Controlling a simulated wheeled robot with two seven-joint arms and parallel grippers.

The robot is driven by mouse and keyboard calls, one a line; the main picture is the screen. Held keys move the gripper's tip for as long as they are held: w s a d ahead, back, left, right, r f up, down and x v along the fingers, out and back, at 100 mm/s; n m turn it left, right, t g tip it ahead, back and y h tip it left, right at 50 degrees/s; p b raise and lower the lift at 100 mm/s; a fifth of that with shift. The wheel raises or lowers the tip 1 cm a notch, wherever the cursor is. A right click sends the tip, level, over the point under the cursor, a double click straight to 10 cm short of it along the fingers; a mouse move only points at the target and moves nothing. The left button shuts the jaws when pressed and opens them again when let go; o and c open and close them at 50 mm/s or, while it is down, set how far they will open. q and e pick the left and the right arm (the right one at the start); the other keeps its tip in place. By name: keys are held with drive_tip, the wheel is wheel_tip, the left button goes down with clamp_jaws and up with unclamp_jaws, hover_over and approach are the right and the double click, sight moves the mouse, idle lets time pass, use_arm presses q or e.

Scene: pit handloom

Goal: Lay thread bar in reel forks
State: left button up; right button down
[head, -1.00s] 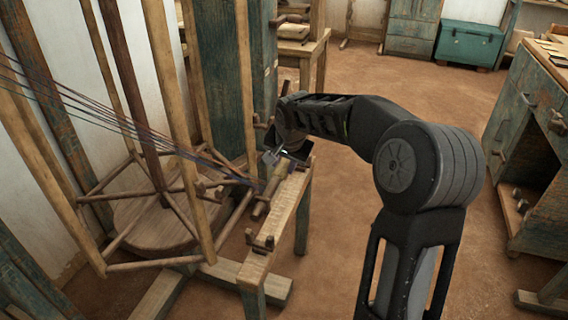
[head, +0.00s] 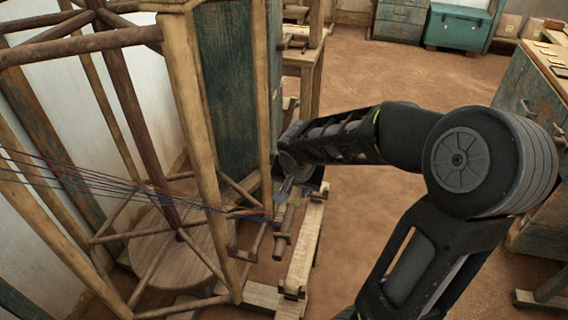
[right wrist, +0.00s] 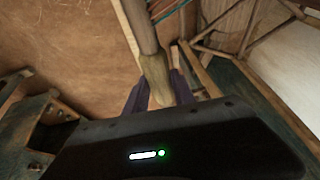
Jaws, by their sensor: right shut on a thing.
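My right gripper (head: 291,188) is shut on the far end of the wooden thread bar (head: 285,228), between the reel and the bench. In the right wrist view the bar's pale rounded end (right wrist: 154,75) lies between the dark fingers (right wrist: 158,92). Coloured threads (head: 110,182) run from the left toward the bar. The tall wooden reel (head: 190,110) stands at the left; small wooden fork pieces (head: 241,254) show low on its right side, left of the bar. The bar appears apart from them, but the depth is hard to judge. My left gripper is not in view.
A narrow wooden bench (head: 304,243) with upright pegs (head: 291,291) stands just right of the bar. A round wooden base (head: 172,245) lies under the reel. A teal chest (head: 456,26) stands far back. Open floor (head: 400,215) lies to the right.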

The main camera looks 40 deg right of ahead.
drive_tip(key=shift+w, duration=0.25)
drive_tip(key=shift+s+r, duration=0.15)
drive_tip(key=shift+s, duration=0.2)
drive_tip(key=shift+w, duration=0.15)
drive_tip(key=shift+w+a+p, duration=0.95)
drive_tip(key=shift+w+a, duration=1.45)
drive_tip(key=shift+w, duration=1.15)
wheel_tip(320, 180, down, 6)
drive_tip(key=b, duration=0.5)
drive_tip(key=shift+w+a+r+b, duration=0.1)
drive_tip(key=shift+r+b, duration=0.1)
drive_tip(key=shift+b, duration=0.2)
